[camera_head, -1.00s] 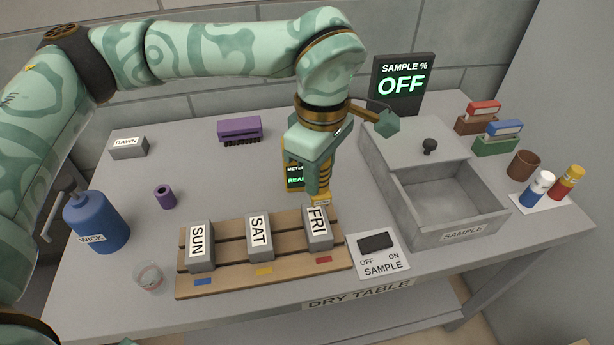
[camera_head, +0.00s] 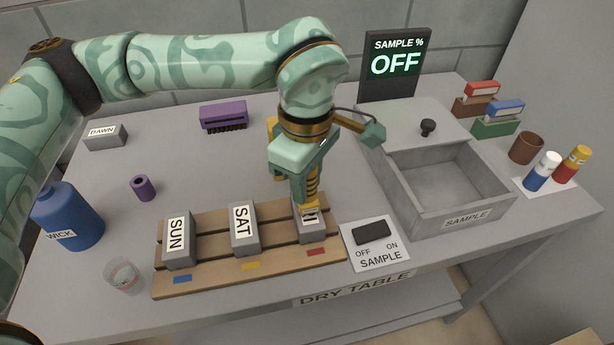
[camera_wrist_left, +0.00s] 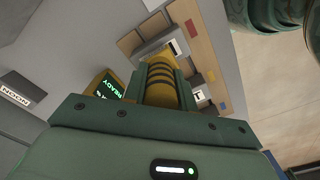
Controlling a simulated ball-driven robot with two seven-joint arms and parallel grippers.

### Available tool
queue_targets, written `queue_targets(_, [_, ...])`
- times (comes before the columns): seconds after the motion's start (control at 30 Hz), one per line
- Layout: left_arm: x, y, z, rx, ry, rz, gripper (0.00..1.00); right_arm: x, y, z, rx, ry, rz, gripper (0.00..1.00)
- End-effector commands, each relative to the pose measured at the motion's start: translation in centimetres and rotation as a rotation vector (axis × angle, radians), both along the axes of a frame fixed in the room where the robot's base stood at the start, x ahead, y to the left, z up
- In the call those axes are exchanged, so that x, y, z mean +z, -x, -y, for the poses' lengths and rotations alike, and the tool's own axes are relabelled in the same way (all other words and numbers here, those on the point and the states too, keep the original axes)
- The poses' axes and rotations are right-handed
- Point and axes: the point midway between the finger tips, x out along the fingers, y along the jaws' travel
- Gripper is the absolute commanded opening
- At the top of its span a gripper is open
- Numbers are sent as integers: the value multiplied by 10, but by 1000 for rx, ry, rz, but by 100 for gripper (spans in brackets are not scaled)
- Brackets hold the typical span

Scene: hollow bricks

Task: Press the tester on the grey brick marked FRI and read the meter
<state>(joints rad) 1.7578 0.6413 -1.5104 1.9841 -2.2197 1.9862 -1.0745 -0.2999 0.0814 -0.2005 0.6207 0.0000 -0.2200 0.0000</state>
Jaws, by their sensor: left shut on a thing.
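My left gripper (camera_head: 303,172) is shut on the yellow, dark-banded tester (camera_head: 312,190), which points down over the grey FRI brick (camera_head: 314,232). The tester's lower end covers much of the FRI label; it looks to be at the brick's top, but I cannot tell whether it presses. The brick stands at the right end of a slatted wooden rack (camera_head: 215,275). In the left wrist view the tester (camera_wrist_left: 160,85) fills the middle. The meter (camera_wrist_left: 108,88) beside it shows green text ending in READY; in the head view it is mostly behind my gripper. My right gripper is out of view.
Grey bricks SAT (camera_head: 243,235) and SUN (camera_head: 178,245) share the rack. A SAMPLE switch (camera_head: 372,232) lies right of it, by a grey SAMPLE box (camera_head: 465,216). The SAMPLE % display (camera_head: 395,65) reads OFF. A blue WICK bottle (camera_head: 65,215) stands left.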

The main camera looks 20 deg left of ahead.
Motion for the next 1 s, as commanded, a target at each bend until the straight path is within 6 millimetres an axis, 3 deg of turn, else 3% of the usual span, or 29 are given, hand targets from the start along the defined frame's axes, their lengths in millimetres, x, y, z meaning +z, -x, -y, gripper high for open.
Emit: queue_targets(1.0, [-7, 0, 0, 0, 0, 0, 9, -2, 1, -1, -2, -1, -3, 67])
